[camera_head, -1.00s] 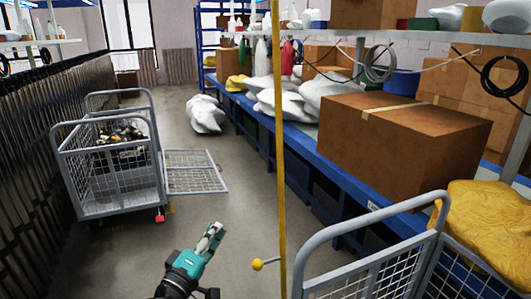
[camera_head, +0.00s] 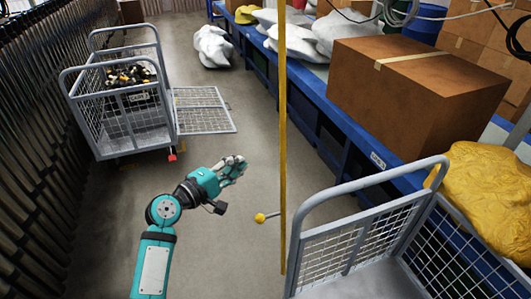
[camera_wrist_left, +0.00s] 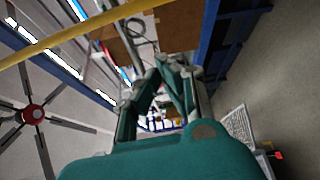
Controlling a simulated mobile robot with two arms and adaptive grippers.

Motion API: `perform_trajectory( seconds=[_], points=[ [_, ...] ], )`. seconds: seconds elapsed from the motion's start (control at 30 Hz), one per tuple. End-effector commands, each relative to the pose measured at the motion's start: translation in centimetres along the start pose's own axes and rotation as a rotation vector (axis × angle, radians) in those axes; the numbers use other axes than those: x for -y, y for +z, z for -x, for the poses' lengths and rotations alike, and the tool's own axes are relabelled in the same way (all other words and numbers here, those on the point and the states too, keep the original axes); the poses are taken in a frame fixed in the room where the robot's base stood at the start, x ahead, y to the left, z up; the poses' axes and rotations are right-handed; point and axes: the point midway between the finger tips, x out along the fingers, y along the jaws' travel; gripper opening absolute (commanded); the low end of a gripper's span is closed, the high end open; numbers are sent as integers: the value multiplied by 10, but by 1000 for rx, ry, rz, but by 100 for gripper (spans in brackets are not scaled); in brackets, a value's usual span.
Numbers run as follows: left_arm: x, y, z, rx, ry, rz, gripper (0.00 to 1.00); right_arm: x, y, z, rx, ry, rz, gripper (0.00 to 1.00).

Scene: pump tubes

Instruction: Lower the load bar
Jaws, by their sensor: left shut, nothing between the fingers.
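A long thin yellow bar (camera_head: 282,130) stands upright in the middle of the head view; it seems to be the load bar. A yellow ball knob (camera_head: 260,218) on a short grey rod sticks out to its left near the lower end. A yellow bar (camera_wrist_left: 75,32) also crosses the upper left of the left wrist view. My left gripper (camera_head: 236,165), teal and grey, is shut and empty, left of the bar and above the knob in the picture, apart from both. Its fingers (camera_wrist_left: 163,85) also show in the left wrist view. My right gripper is not in view.
A grey mesh cart (camera_head: 300,243) stands at the lower right, beside the bar. Another mesh cart (camera_head: 120,105) with its gate (camera_head: 205,110) folded out stands left. A blue bench (camera_head: 335,125) with a cardboard box (camera_head: 400,100) lines the right. Floor between is clear.

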Motion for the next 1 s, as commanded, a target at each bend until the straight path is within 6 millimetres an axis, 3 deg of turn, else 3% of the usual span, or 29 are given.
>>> perform_trajectory(
  seconds=[0.17,0.63,0.8,1.0],
  points=[
    [-2,0,-16,0,2,2,0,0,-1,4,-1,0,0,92],
    [-2,2,-103,2,0,1,0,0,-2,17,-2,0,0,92],
    [-4,26,-91,0,0,2,0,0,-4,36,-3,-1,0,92],
    [-2,37,-86,-1,1,-1,0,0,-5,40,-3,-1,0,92]
  ],
)
